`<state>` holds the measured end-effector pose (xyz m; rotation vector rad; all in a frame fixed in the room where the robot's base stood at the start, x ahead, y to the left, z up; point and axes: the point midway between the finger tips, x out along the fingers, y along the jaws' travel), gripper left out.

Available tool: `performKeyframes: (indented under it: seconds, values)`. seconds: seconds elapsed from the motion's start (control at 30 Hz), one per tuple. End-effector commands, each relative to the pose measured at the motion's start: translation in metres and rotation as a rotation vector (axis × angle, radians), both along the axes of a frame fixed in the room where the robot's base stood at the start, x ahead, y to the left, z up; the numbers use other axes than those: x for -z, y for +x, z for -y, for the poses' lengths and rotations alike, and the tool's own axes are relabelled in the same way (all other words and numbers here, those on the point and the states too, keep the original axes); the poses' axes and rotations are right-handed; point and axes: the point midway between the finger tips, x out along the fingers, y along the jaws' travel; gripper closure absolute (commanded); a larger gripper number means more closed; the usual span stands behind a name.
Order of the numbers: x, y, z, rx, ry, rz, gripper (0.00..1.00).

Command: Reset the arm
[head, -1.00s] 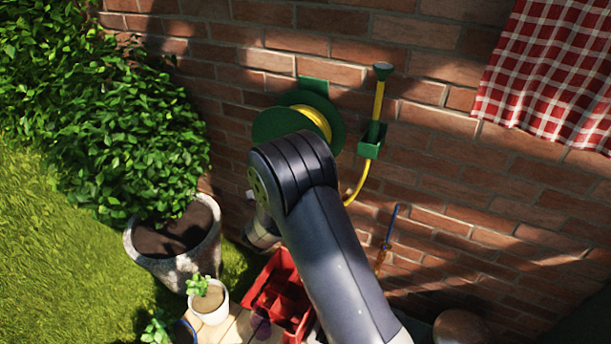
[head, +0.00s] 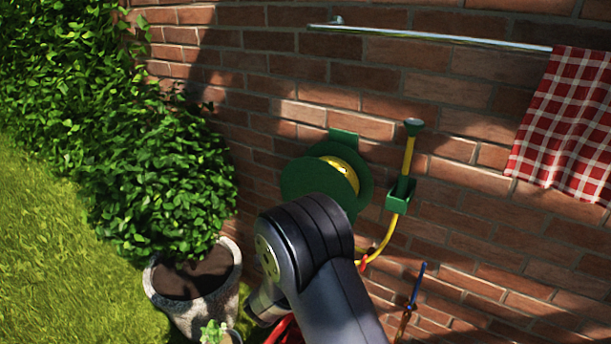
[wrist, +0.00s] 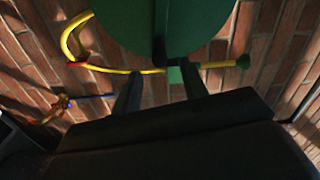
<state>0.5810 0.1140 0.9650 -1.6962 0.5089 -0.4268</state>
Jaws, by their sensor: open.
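My arm reaches up from the bottom of the head view, with its dark rounded joint in front of the brick wall. My gripper (wrist: 158,88) shows in the wrist view with its two dark fingers apart and nothing between them. Beyond the fingers is the green hose reel (wrist: 165,25), with the yellow hose (wrist: 125,70) running past the fingertips. I cannot tell whether the fingers touch anything there. In the head view the gripper's fingers are hidden behind my arm.
The green hose reel (head: 310,182) and a green holder (head: 400,195) are on the brick wall (head: 470,120). A metal rail (head: 430,36) carries a red checked cloth (head: 565,125). A potted bush (head: 195,295) stands left. A red crate (head: 285,330) is mostly hidden below.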

Motion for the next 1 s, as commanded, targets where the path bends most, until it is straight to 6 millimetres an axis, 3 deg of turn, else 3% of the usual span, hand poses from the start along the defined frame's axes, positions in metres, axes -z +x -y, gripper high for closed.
performKeyframes:
  seconds: [0.5, 0.67, 1.0]
  values:
    - [0.0, 0.072, 0.05, 0.003, 0.0, -0.003, 0.59]
    - [0.0, 0.081, 0.056, 0.002, 0.0, -0.001, 0.59]
    - [0.004, 0.081, 0.054, 0.001, -0.001, -0.002, 0.59]
